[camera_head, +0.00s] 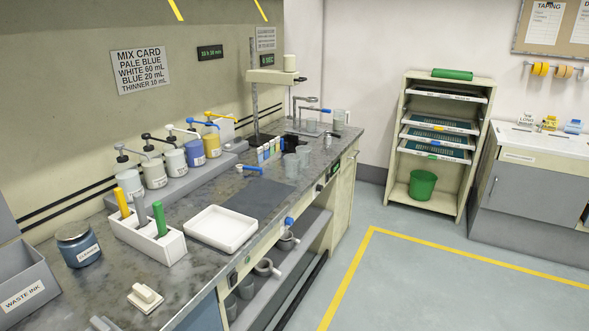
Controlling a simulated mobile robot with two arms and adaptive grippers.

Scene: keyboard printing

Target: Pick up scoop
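No clearly recognizable scoop shows in the head view, and I cannot tell which tool is the scoop. A blue-handled tool (250,168) lies on the countertop behind a dark mat. A white holder (165,247) holds upright tools, among them a yellow handle (122,201) and a green handle (159,218).
An empty white tray (221,228) and a dark mat (259,198) lie on the grey counter. A blue-grey jar (77,243), a waste ink bin (22,283) and several pump bottles (153,171) also stand there. A shelf rack (471,150) stands beyond clear floor.

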